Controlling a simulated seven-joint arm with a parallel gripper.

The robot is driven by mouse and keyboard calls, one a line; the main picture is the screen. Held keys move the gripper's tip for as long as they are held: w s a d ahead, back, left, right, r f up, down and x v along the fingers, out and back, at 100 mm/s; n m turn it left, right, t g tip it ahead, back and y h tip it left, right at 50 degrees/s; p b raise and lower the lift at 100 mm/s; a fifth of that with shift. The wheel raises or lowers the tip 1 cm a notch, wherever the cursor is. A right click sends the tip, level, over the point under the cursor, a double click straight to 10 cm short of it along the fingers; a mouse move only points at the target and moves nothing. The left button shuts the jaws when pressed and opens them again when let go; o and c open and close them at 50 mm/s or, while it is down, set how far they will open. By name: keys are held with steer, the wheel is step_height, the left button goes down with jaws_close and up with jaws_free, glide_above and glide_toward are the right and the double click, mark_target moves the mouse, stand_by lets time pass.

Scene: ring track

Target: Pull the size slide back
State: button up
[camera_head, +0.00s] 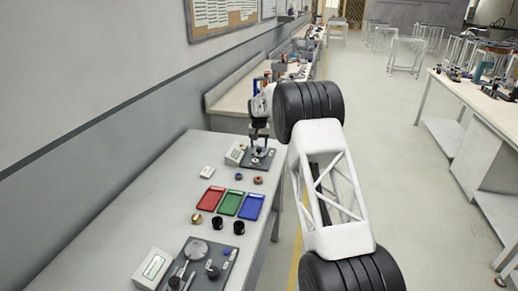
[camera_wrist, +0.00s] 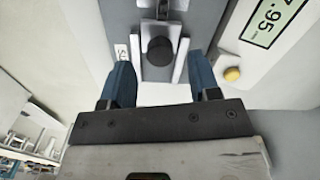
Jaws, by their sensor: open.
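The size slide shows in the wrist view as a round black knob (camera_wrist: 160,52) on a grey plate, between two pale rails. My gripper (camera_wrist: 160,70) is open, with one blue finger on each side of the knob's near end. The fingers look apart from the knob; I cannot tell how their height compares with it. In the head view my gripper (camera_head: 259,125) is over the far device's dark base plate (camera_head: 258,160) and hides much of it.
A display box (camera_wrist: 270,35) reading 7.95, with a yellow button (camera_wrist: 232,75), stands right of the slide. Red (camera_head: 210,199), green (camera_head: 230,204) and blue (camera_head: 251,207) trays lie nearer on the bench, with small rings around. Another device (camera_head: 195,265) stands at the near end.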

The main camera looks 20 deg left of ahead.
mark_target(258, 154)
steer(key=shift+f, duration=1.25)
